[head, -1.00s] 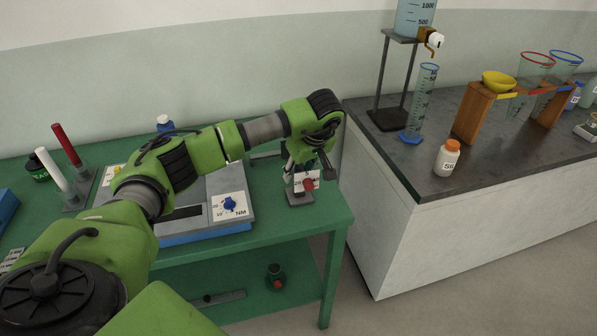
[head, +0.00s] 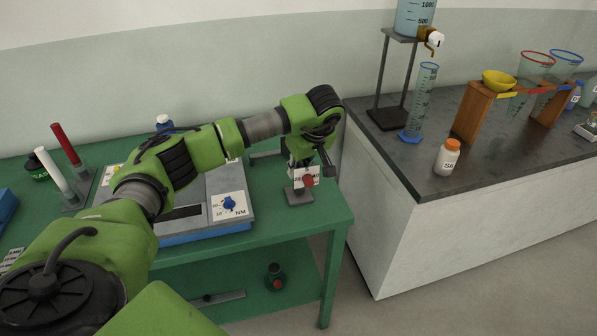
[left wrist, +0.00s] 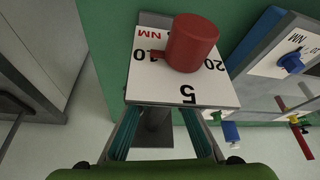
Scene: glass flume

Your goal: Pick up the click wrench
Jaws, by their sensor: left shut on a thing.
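A white scale plate (head: 298,180) marked in NM with a red knob (head: 308,181) stands on a small grey base at the right end of the green bench. In the left wrist view the plate (left wrist: 155,88) and its red knob (left wrist: 192,42) fill the space ahead of my left gripper (left wrist: 162,115). The two teal fingers sit on either side of a dark grey post (left wrist: 157,126) below the plate's edge. In the head view my left gripper (head: 301,165) is partly hidden by its own arm. No piece is clearly recognisable as the click wrench. My right gripper is not in view.
A grey tester with a blue knob (head: 229,203) lies left of the plate on the green bench (head: 290,225). A white-handled (head: 52,172) and a red-handled tool (head: 65,144) stand at the left. A dark counter with glassware (head: 423,100) adjoins on the right.

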